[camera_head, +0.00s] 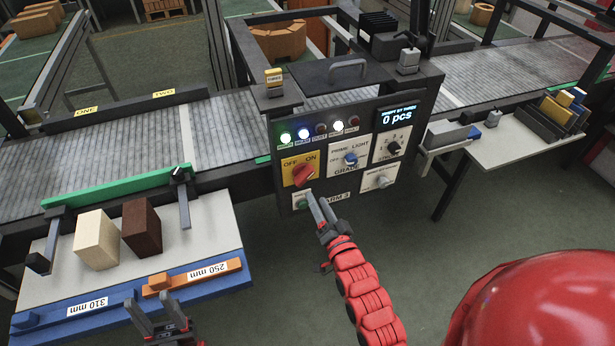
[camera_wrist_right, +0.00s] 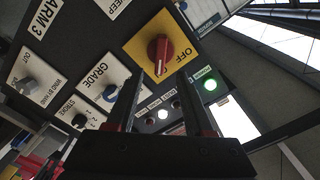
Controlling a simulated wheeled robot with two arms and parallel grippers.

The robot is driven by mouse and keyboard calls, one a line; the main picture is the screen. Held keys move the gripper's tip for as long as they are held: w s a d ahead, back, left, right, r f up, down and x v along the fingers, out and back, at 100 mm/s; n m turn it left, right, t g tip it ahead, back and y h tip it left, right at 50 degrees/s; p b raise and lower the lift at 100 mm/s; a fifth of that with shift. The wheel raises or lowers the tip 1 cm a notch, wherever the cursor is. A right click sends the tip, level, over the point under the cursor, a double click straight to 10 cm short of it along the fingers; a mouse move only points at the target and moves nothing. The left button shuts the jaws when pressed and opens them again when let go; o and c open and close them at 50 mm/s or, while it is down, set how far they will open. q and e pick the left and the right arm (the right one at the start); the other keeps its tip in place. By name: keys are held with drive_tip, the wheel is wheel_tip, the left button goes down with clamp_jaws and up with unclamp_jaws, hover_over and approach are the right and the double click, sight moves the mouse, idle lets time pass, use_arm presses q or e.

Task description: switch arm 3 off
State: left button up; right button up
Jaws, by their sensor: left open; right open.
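The arm 3 control panel (camera_head: 350,165) stands at the centre, with an "ARM 3" label low on it. Its red rotary knob (camera_head: 304,174) sits on a yellow plate marked OFF and ON; the knob looks slanted up toward the ON side. The knob also shows in the right wrist view (camera_wrist_right: 160,50), just beyond my fingertips. My right gripper (camera_head: 318,199) is open and empty, below the knob and close to the panel; I cannot tell any contact. My left gripper (camera_head: 162,326) is open and empty at the lower left, by the blue-edged tray.
The display (camera_head: 398,115) reads 0 pcs. Beside the knob are the grade knob (camera_head: 350,159) and other dials. A tan block (camera_head: 96,240) and a brown block (camera_head: 141,232) stand on the left tray. A red dome fills the lower right.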

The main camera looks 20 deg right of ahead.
sight(307, 179)
drive_tip(key=w+p, duration=0.2)
drive_tip(key=w, duration=0.6)
drive_tip(key=shift+w+a, duration=0.15)
drive_tip(key=shift+w, duration=0.2)
clamp_jaws()
